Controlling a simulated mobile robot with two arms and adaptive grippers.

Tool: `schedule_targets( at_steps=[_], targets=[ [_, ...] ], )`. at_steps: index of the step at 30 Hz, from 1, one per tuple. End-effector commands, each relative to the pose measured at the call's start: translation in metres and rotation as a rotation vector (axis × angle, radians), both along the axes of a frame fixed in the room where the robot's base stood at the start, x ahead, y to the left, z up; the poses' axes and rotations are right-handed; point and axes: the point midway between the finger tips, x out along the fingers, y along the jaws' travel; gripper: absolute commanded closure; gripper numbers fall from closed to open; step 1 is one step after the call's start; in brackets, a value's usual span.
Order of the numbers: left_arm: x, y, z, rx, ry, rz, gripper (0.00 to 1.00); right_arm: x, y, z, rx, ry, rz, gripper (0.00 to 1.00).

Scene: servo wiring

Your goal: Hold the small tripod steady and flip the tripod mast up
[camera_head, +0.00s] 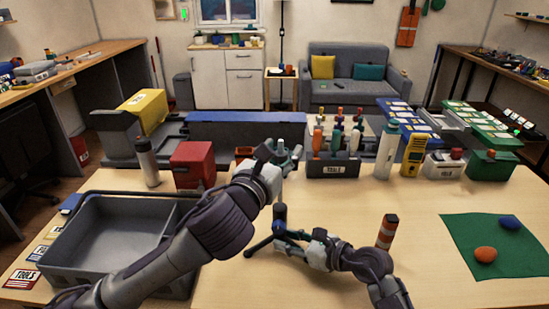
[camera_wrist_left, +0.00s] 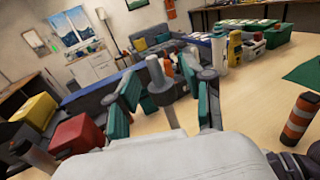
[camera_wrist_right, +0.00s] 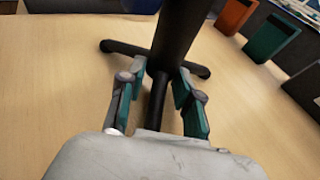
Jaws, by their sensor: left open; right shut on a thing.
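The small black tripod (camera_head: 280,216) stands on the table with its legs spread. Its thick dark column rises in the right wrist view (camera_wrist_right: 180,35). My right gripper (camera_head: 288,236) is low at the tripod and shut on it, with green pads around a leg or the hub (camera_wrist_right: 157,88). My left gripper (camera_head: 282,158) is higher, above the tripod, with its fingers apart. A grey shaft with a dark collar, seemingly the mast (camera_wrist_left: 160,91), stands roughly upright between those open fingers (camera_wrist_left: 163,100). My left gripper's body hides where this shaft meets the tripod.
A grey bin (camera_head: 98,222) is at left. A tool rack (camera_head: 333,168), a red box (camera_head: 195,163) and bottles line the back. A green mat (camera_head: 460,227) lies at right.

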Motion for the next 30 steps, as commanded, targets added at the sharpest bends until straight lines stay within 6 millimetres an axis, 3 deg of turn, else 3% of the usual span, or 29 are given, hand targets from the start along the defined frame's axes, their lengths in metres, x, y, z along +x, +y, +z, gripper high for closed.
schedule_targets(
  at_steps=[5, 12, 18, 30],
  targets=[
    [-0.021, 0.009, -0.001, 0.001, -0.002, -0.002, 0.48, -0.001, -0.001, -0.003, -0.005, 0.005, 0.001, 0.86],
    [-0.070, 0.029, 0.000, 0.001, -0.002, -0.002, 0.48, -0.001, -0.001, -0.003, -0.004, 0.004, 0.001, 0.86],
    [-0.099, 0.041, 0.000, 0.001, -0.003, -0.001, 0.48, 0.000, 0.000, -0.002, -0.004, 0.003, 0.001, 0.86],
    [-0.110, 0.045, 0.000, -0.001, -0.002, 0.000, 0.48, 0.000, 0.000, -0.001, -0.002, 0.002, 0.000, 0.86]
  ],
)
